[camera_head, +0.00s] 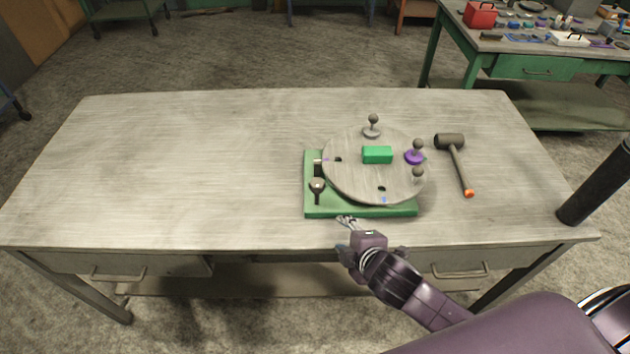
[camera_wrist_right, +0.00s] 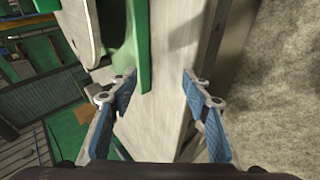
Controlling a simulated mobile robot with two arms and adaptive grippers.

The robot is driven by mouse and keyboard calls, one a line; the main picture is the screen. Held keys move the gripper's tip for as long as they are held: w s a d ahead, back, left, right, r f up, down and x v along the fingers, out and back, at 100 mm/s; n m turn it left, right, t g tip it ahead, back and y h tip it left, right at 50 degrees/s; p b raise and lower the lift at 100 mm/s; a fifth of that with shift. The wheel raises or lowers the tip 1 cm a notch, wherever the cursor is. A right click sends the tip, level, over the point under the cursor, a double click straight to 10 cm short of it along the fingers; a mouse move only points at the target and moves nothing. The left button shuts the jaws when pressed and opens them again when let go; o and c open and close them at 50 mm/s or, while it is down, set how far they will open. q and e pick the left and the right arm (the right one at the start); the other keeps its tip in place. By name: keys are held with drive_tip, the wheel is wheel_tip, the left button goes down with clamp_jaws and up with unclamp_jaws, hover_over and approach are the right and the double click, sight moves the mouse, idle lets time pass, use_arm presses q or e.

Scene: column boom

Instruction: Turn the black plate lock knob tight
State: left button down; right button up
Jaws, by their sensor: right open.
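The black plate lock knob (camera_head: 317,188) stands at the front left of the green base (camera_head: 340,211), beside the round grey plate (camera_head: 350,183). Its head looks pale-topped and a dark stem or handle points toward the front. My right gripper (camera_head: 346,221) is open and empty at the table's front edge, just in front of the base and to the right of the knob, apart from it. In the right wrist view the open fingers (camera_wrist_right: 162,92) frame bare tabletop, with the green base (camera_wrist_right: 143,45) beyond. I cannot make out the knob there. My left gripper is not in view.
The plate carries a green block (camera_head: 377,155), a purple-based knob (camera_head: 415,156) and grey knobs (camera_head: 372,131). A mallet (camera_head: 457,163) lies to its right. The left half of the table (camera_head: 170,165) is clear. A cluttered green workbench (camera_head: 535,66) stands behind.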

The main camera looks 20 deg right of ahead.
sight(319, 184)
drive_tip(key=w+r+n+t+y+p, duration=0.1)
drive_tip(key=w+r+n+y, duration=0.25)
drive_tip(key=n, duration=0.95)
drive_tip(key=w+r+n+t+y+p, duration=0.1)
drive_tip(key=w+r+n+y, duration=0.3)
drive_tip(key=n, duration=0.9)
drive_tip(key=shift+h, duration=0.55)
drive_tip(key=x, duration=0.2)
drive_tip(key=r+p+x, duration=0.1)
drive_tip(key=x, duration=0.2)
drive_tip(key=shift+w+d, duration=0.1)
drive_tip(key=shift+w, duration=0.1)
drive_tip(key=shift+w+a+f, duration=0.3)
drive_tip(key=shift+w+f, duration=0.05)
drive_tip(key=shift+w, duration=0.1)
drive_tip(key=shift+c, duration=0.3)
drive_tip(key=c, duration=1.1)
